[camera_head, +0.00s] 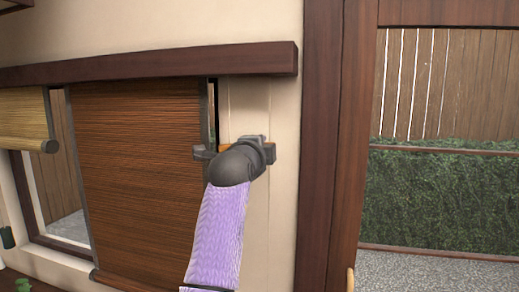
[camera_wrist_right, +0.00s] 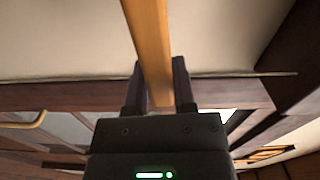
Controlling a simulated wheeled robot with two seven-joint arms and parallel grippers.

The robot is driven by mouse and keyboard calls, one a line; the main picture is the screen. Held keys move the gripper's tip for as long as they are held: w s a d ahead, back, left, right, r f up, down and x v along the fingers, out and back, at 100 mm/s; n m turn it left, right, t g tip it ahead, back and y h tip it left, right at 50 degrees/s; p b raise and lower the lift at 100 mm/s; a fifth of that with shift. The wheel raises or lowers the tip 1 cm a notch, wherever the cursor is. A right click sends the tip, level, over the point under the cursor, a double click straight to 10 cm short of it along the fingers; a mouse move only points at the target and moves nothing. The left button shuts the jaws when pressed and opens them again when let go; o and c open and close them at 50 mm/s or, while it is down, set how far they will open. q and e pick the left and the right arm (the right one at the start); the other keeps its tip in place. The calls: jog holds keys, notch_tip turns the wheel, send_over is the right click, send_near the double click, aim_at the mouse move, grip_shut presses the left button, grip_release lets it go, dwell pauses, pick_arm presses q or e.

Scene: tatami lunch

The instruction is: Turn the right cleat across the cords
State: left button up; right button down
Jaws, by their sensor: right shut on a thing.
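The right cleat is a light orange-brown wooden bar (camera_wrist_right: 148,35). In the wrist view it runs from the top edge down between the two dark fingers of my right gripper (camera_wrist_right: 158,72), which is shut on it. In the head view my right gripper (camera_head: 235,149) is at the pale wall strip right of the dark blind. Only a small orange-brown piece of the cleat (camera_head: 225,147) shows there, with my gripper hiding the rest. Faint vertical lines run down the strip above the gripper, but I cannot tell whether they are the cords. My left gripper is not in view.
A dark brown slatted blind (camera_head: 140,170) hangs left of my gripper below a dark wooden beam (camera_head: 150,66). A yellowish rolled blind (camera_head: 25,118) is at the far left. A dark wooden post (camera_head: 325,150) stands to the right, before an opening onto a hedge.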

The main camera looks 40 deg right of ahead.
jog(key=shift+f+m, duration=0.2)
jog(key=shift+m, duration=0.5)
jog(key=shift+c, duration=2.2)
grip_release()
jog(key=b+v, duration=0.3)
jog(key=v, duration=0.7)
jog(key=shift+w, duration=0.1)
